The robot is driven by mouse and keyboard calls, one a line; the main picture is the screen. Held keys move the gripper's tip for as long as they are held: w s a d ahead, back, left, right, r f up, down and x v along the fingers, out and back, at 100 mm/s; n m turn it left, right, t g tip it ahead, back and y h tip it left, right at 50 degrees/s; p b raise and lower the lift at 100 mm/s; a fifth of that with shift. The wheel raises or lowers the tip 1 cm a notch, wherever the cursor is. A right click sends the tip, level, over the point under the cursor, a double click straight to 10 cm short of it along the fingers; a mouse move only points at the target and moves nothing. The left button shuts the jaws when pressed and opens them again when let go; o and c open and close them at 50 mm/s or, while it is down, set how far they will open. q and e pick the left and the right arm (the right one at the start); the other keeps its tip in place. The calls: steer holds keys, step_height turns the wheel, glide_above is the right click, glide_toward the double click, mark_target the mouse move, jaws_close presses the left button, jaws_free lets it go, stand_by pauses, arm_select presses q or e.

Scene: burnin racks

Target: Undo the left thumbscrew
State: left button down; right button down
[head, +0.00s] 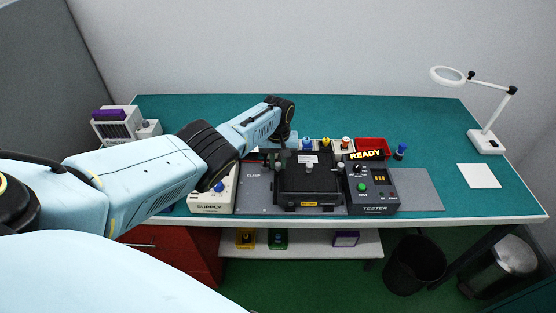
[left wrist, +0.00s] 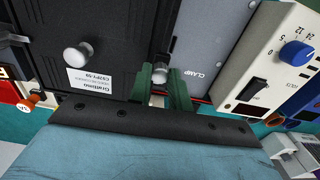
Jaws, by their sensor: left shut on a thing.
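The black fixture (head: 308,187) stands on a grey plate in the middle of the bench, with silver knobs along its top. My left gripper (head: 274,156) reaches over its back left corner, beside the CLAMP marking. In the left wrist view, the green fingers of my left gripper (left wrist: 161,90) are shut on the left thumbscrew (left wrist: 160,72), a small silver knob beside the black fixture (left wrist: 110,30). The fingertips partly hide its sides. Another silver knob (left wrist: 77,56) stands free on the fixture's lid. My right gripper is in no view.
The white SUPPLY box (head: 212,198) is left of the fixture, and the TESTER (head: 373,190) with a READY sign is right. A red tray (head: 371,147) and several small coloured parts are behind. A magnifier lamp (head: 485,140) and white sheet (head: 478,176) are at the right.

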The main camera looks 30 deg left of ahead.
mark_target(278, 164)
arm_select(q)
steer(key=shift+w+r, duration=0.1)
steer(key=c, duration=1.3)
jaws_free()
step_height(278, 164, up, 3)
steer(key=shift+r+p, duration=0.2)
steer(key=shift+p, duration=0.65)
step_height(278, 164, up, 10)
steer(key=shift+f, duration=0.1)
